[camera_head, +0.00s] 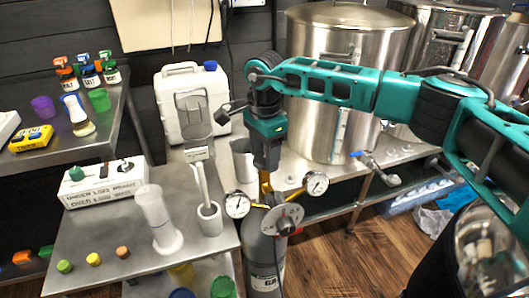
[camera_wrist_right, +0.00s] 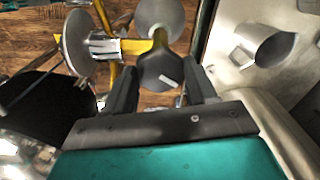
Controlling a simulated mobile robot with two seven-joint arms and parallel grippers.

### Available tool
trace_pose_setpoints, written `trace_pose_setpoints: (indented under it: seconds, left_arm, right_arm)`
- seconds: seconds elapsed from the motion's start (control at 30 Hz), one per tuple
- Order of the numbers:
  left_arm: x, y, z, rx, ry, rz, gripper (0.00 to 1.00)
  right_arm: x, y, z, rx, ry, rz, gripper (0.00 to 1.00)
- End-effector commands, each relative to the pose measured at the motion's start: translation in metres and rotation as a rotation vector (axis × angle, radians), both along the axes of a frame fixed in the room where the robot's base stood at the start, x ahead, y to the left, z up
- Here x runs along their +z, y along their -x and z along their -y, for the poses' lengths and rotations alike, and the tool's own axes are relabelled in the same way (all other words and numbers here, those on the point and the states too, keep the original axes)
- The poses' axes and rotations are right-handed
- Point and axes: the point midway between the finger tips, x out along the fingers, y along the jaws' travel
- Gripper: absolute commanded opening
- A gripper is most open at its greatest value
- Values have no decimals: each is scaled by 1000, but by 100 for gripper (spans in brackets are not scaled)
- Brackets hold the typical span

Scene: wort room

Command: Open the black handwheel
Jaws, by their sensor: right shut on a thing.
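My right gripper (camera_head: 266,172) points down over the valve of a grey gas cylinder (camera_head: 262,262) beside the steel table. In the right wrist view my right gripper (camera_wrist_right: 163,86) has its two dark fingers on either side of the black handwheel (camera_wrist_right: 160,70), which carries a small white mark, and is shut on it. The handwheel sits on a yellow brass fitting (camera_wrist_right: 156,40). In the head view the gripper hides the handwheel. My left gripper is in neither view.
Two dial gauges (camera_head: 238,204) and (camera_head: 317,184) and a round grey disc (camera_head: 283,218) surround the valve closely. A white canister (camera_head: 172,110), a clear measuring cylinder (camera_head: 158,222) and a metal jug (camera_head: 243,158) stand on the table. Steel kettles (camera_head: 330,60) stand behind.

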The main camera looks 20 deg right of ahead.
Motion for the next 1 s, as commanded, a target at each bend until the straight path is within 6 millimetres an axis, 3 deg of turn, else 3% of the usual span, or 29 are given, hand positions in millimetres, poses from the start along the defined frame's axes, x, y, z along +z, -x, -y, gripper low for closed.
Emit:
trace_pose_setpoints:
  seconds: [0.03, 0.07, 0.3, 0.67, 1.0]
  left_arm:
    - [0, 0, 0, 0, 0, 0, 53]
    - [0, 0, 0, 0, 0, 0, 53]
    - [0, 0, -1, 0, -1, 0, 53]
    - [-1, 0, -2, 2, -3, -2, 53]
    - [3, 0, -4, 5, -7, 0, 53]
  right_arm:
    - [2, -1, 0, -1, -3, 3, 26]
    - [2, -1, 0, -1, -3, 3, 58]
    - [1, 0, 0, -1, -1, 2, 81]
    - [10, -1, 0, -1, -1, 2, 81]
    - [80, -1, 0, -1, -1, 5, 81]
